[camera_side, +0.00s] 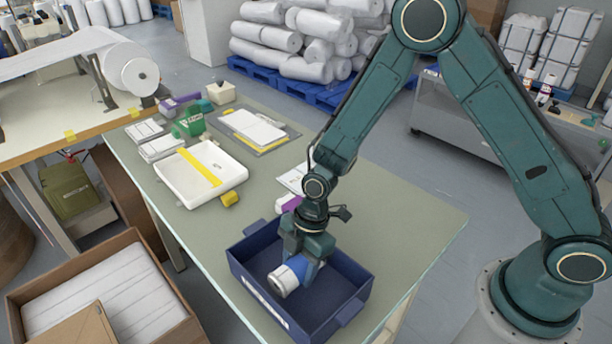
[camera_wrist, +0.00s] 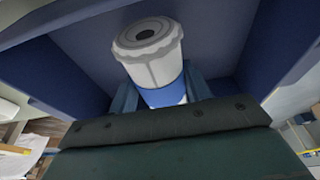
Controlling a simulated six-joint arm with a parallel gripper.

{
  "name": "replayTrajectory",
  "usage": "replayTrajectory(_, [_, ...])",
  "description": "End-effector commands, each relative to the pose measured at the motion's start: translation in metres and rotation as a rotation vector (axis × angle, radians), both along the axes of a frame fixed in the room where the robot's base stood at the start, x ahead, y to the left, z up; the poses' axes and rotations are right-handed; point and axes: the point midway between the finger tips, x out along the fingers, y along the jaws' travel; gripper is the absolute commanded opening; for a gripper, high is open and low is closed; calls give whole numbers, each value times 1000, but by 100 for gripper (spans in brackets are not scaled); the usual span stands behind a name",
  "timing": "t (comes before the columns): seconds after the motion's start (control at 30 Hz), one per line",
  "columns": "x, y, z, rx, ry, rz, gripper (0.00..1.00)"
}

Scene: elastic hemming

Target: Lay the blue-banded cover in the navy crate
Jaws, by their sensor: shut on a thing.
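The blue-banded cover (camera_side: 287,277) is a white roll with a blue band around it. My gripper (camera_side: 305,262) is shut on it at the band and points down into the navy crate (camera_side: 350,272). The cover lies tilted inside the crate's outline, near the middle; I cannot tell whether it touches the crate floor. In the wrist view the cover (camera_wrist: 150,52) shows its round end with a dark hole, held between my fingers, with the navy crate walls (camera_wrist: 228,35) around it. My gripper hides part of the band and of the crate's interior.
The crate stands on the near end of the green table (camera_side: 400,225). A white tray with a yellow strip (camera_side: 215,190) stands further left. A purple-banded item (camera_side: 290,203) lies just behind the crate. An open cardboard box (camera_side: 165,330) is at lower left. The table to the right is clear.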

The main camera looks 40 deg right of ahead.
Motion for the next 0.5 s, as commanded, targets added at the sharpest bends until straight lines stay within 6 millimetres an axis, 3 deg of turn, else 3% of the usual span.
replayTrajectory(0.2, [0,0,-20,0,0,0,24])
replayTrajectory(0.5, [0,0,-23,1,-2,-1,24])
